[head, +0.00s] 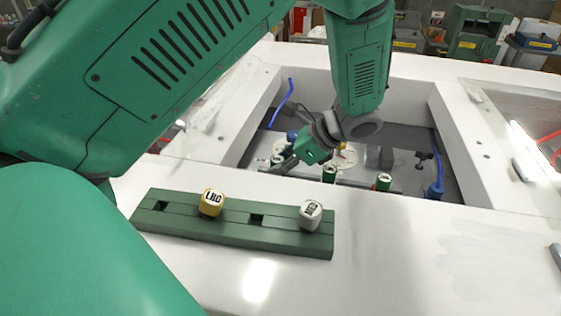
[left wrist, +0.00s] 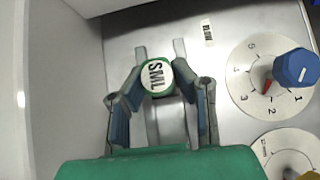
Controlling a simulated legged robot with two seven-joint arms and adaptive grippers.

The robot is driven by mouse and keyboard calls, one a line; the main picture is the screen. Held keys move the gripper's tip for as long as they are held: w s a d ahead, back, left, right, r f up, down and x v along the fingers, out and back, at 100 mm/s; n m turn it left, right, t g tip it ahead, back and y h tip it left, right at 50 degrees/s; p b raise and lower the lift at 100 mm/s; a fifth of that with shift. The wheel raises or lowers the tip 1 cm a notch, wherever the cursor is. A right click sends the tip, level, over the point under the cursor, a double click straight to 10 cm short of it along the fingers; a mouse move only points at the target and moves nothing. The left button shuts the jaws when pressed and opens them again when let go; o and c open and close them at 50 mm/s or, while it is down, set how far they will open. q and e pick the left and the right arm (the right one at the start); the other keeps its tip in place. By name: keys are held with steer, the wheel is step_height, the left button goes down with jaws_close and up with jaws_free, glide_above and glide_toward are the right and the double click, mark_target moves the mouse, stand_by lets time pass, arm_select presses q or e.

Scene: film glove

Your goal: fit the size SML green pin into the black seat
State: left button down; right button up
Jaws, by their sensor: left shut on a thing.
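The SML green pin (left wrist: 157,76), with a white labelled top, is between the two fingers of my left gripper (left wrist: 160,88) in the left wrist view. The gripper is shut on it. In the head view my left gripper (head: 283,163) reaches down into the recess, with the pin's pale top (head: 277,160) at its fingertips. I cannot tell if the pin's lower end touches anything. I cannot make out for sure which part is the black seat. My right gripper is not in view.
A green rack (head: 285,241) on the white worktop holds a yellow LRG pin (head: 211,203) and a white-topped pin (head: 311,215). Other green pins (head: 329,173) (head: 383,181) stand in the recess. A blue knob (left wrist: 296,68) on a numbered dial lies right of my gripper; a white wall (left wrist: 50,90) is left.

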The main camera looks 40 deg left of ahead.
arm_select(q)
steer(key=shift+f, duration=0.15)
steer(key=c, duration=1.3)
jaws_free()
steer(key=shift+o, duration=0.2)
steer(key=v, duration=1.2)
steer(key=shift+w+d+f, duration=0.1)
steer(key=shift+f, duration=0.05)
